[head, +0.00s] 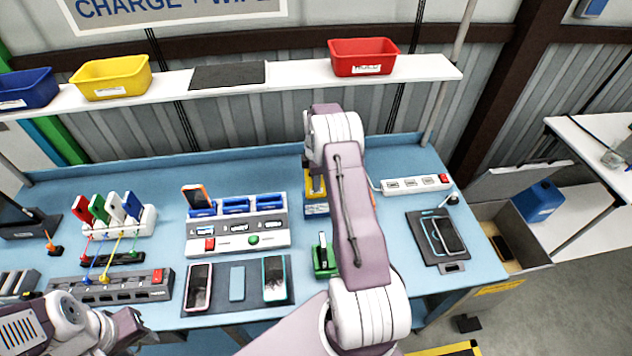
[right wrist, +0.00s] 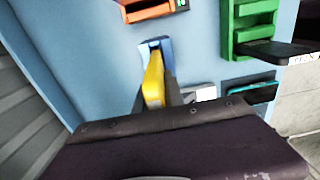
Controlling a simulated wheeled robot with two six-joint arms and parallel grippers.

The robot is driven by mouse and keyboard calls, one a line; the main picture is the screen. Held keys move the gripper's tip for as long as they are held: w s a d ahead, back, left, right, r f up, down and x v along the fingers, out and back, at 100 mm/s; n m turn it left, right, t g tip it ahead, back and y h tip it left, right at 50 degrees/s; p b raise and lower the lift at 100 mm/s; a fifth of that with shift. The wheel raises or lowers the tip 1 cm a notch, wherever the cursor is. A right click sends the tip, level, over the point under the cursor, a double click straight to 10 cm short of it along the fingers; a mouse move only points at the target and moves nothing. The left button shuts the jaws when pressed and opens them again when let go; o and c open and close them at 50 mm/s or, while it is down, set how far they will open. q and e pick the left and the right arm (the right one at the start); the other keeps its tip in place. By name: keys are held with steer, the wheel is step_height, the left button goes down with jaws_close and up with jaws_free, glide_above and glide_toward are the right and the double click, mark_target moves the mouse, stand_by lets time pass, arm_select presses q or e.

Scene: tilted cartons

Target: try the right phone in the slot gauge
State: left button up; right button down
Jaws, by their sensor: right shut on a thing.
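My right gripper (right wrist: 154,88) is shut on a narrow yellow thing (right wrist: 153,76), with a blue piece (right wrist: 167,47) at its far end. In the head view, my right arm largely hides this gripper. A dark plate (head: 426,256) with rounded outlines lies at the right of the bench, with a black phone-like slab (head: 450,235) on it; it looks like the slot gauge. A teal-edged phone (head: 274,279) lies at the right of a dark mat, left of my right arm. My left gripper (head: 135,338) is at the lower left; its jaws are unclear.
A green stand (head: 322,262) stands beside my right arm. A grey charging station (head: 237,226), a pink-edged phone (head: 198,288), a cable box (head: 125,287) and a white power strip (head: 415,185) occupy the bench. An open bin (head: 525,250) is beyond its right edge.

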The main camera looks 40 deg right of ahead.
mark_target(316, 197)
steer(key=shift+f+b, duration=1.65)
steer(key=shift+f, duration=0.65)
stand_by(2.1)
steer(key=shift+r, duration=0.25)
stand_by(3.3)
